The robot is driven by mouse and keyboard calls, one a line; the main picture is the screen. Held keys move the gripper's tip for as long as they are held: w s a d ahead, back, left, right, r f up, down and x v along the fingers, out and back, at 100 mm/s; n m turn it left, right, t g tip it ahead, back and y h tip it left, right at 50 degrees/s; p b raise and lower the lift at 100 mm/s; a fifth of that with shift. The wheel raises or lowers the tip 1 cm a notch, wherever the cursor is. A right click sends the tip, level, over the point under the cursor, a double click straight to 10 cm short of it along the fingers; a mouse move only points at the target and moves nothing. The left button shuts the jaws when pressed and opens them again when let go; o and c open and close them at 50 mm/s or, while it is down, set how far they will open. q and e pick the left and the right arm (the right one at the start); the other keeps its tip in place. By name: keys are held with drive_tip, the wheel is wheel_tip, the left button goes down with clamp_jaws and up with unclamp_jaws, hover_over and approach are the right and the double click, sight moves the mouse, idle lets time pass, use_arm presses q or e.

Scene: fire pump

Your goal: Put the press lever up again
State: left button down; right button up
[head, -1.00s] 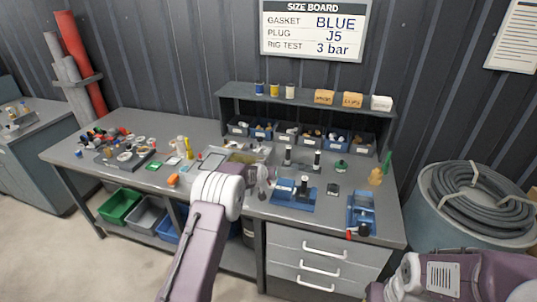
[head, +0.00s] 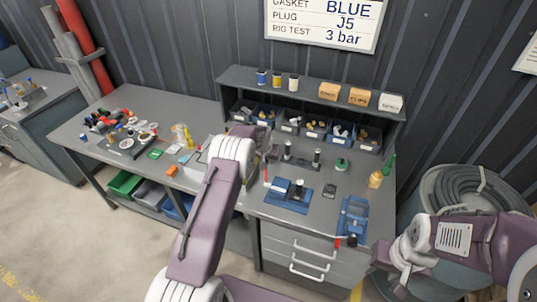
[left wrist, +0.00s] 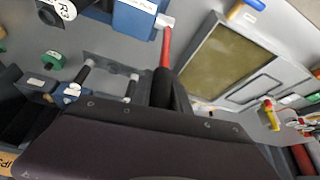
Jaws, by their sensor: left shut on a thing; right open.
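The press (head: 288,194) is a blue base with a blue block and a dark post, on the middle right of the bench. Its red press lever (head: 266,174) stands roughly upright at the press's left side in the head view. My left gripper (head: 270,154) is at the lever's upper end, shut on it. In the left wrist view the red lever (left wrist: 166,47) runs from the dark fingers (left wrist: 168,92) to a pale joint beside the blue block (left wrist: 135,17). The fingers hide the lever's end. My right gripper (head: 393,279) is open and empty, in front of the bench's right corner.
A blue rig (head: 353,218) with a red handle stands at the bench's right front. Two dark posts on a stand (head: 302,158) and a shelf with small bins (head: 313,128) lie behind the press. A hose drum (head: 465,196) stands at right.

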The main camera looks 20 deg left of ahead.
drive_tip(key=shift+w+r, duration=0.1)
drive_tip(key=shift+w, duration=0.05)
idle(0.3)
use_arm(q)
drive_tip(key=c, duration=1.2)
unclamp_jaws()
drive_tip(key=shift+w, duration=0.1)
drive_tip(key=shift+c, duration=0.2)
use_arm(e)
drive_tip(key=shift+w, duration=0.15)
use_arm(q)
drive_tip(key=b+v, duration=0.2)
drive_tip(key=v, duration=0.7)
use_arm(e)
wheel_tip(320, 180, down, 3)
drive_tip(key=shift+r, duration=0.15)
use_arm(q)
drive_tip(key=shift+w, duration=0.15)
